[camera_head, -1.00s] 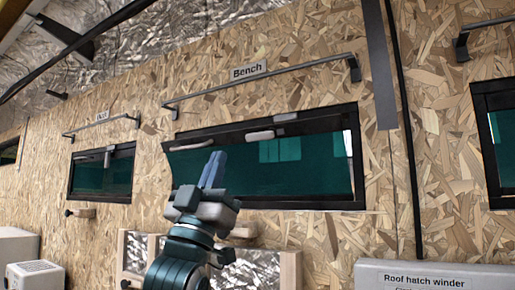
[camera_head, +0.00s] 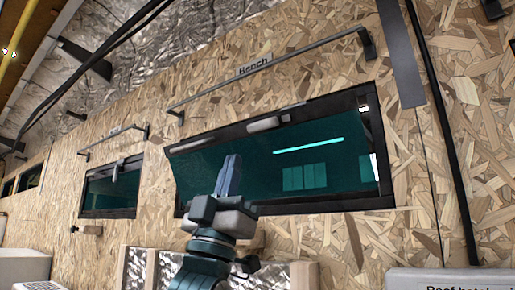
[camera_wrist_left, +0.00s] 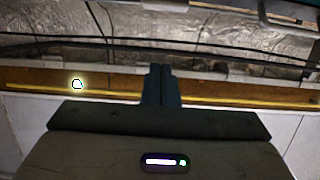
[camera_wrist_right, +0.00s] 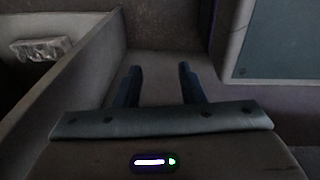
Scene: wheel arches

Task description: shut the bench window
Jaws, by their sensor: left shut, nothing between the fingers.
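The bench window (camera_head: 330,165) is a wide teal pane in a black frame, below a rail and the "Bench" label (camera_head: 254,67). Its left edge looks uneven against the frame, as if the pane stands a little out of it; how far is hard to tell. A pale grey handle (camera_head: 268,123) sits at its top edge. My left gripper (camera_head: 231,161) is shut and empty, fingers up, in front of the pane's lower left part; contact cannot be told. It also shows in the left wrist view (camera_wrist_left: 161,72). My right gripper (camera_wrist_right: 160,72) shows only in the right wrist view, open and empty.
A rail (camera_head: 270,72) runs above the window. A smaller window (camera_head: 110,188) is to the left. A wooden frame (camera_head: 290,275) stands below, close to my left arm. A dark vertical strip (camera_head: 402,55) and cable are at right. Grey panels surround my right gripper.

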